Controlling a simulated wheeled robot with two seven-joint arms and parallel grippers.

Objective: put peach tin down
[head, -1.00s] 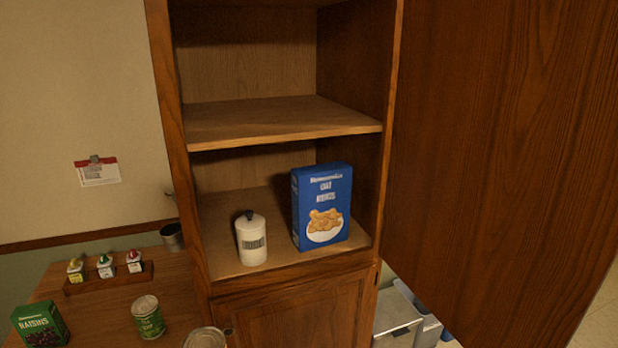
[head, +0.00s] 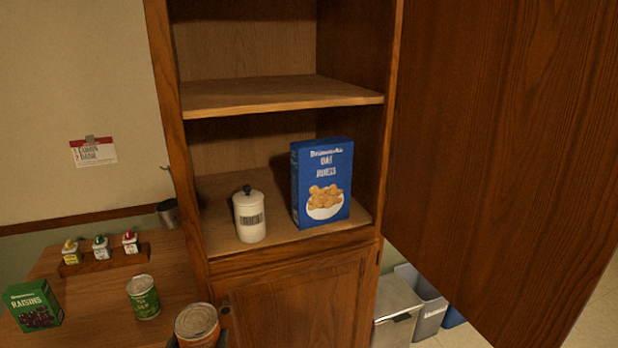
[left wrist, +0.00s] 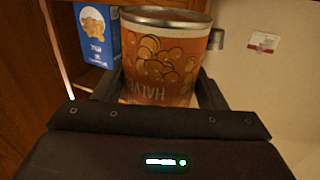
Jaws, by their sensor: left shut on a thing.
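The peach tin (head: 197,325) is orange with a silver lid and shows at the bottom edge of the head view, in front of the cabinet. In the left wrist view the tin (left wrist: 162,62) shows pictures of peach pieces and part of the word "HALVES", upside down. My left gripper (left wrist: 163,95) is shut on the tin, with a dark finger on each side of it. In the head view only small dark parts of the left gripper (head: 225,322) show beside the tin. My right gripper is not in view.
The open cabinet's lower shelf (head: 275,240) holds a white canister (head: 249,218) and a blue cereal box (head: 322,185). The shelf above (head: 285,94) looks empty. A counter (head: 95,315) at left holds a green tin (head: 143,297), a raisins box (head: 33,305) and a condiment rack (head: 100,256). The cabinet door (head: 490,140) stands open at right.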

